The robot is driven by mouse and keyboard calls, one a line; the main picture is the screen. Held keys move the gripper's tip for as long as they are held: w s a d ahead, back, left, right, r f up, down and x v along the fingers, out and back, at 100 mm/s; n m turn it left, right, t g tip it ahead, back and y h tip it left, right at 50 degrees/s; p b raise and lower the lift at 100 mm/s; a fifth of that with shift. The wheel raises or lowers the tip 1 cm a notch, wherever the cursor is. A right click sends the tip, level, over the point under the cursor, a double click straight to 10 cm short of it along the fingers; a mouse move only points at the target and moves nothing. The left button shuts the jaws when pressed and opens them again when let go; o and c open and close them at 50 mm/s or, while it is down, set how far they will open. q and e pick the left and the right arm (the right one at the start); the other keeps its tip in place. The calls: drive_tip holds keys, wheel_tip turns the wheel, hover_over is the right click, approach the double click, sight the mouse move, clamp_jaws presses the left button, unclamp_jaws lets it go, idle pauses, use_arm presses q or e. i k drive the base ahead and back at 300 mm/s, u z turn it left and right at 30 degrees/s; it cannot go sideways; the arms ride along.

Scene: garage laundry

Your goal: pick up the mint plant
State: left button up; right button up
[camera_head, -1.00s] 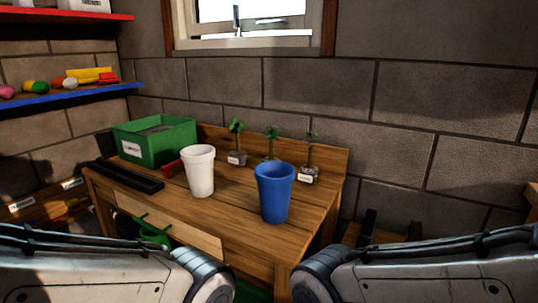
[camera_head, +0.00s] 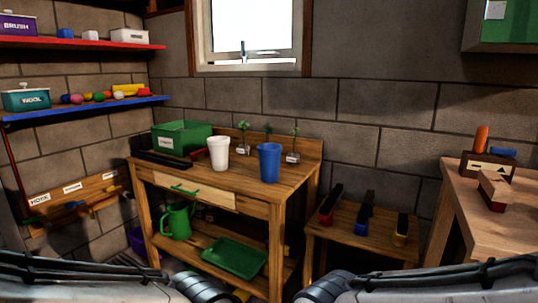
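Three small plants with root clumps stand along the back of the wooden workbench (camera_head: 222,182). The left plant (camera_head: 243,138) is beside the white cup (camera_head: 219,154). The middle plant (camera_head: 268,132) is mostly hidden behind the blue cup (camera_head: 269,162), with only its top showing. The right plant (camera_head: 293,146) is just right of the blue cup. The left and right plants have small white labels, too small to read, so I cannot tell which is the mint. Only links of my two arms show at the bottom edge; neither gripper is in view.
A green bin (camera_head: 182,137) and a black tray (camera_head: 163,159) sit on the bench's left. A green watering can (camera_head: 177,221) and green tray (camera_head: 235,257) lie on its lower shelf. A low table (camera_head: 365,232) with brushes and another table (camera_head: 470,195) stand to the right.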

sight(268, 129)
drive_tip(key=u, duration=0.65)
drive_tip(key=i, duration=0.45)
drive_tip(key=u, duration=0.85)
drive_tip(key=i, duration=1.3)
drive_tip(key=z, duration=0.9)
drive_tip(key=i, duration=0.6)
drive_tip(key=z, duration=0.65)
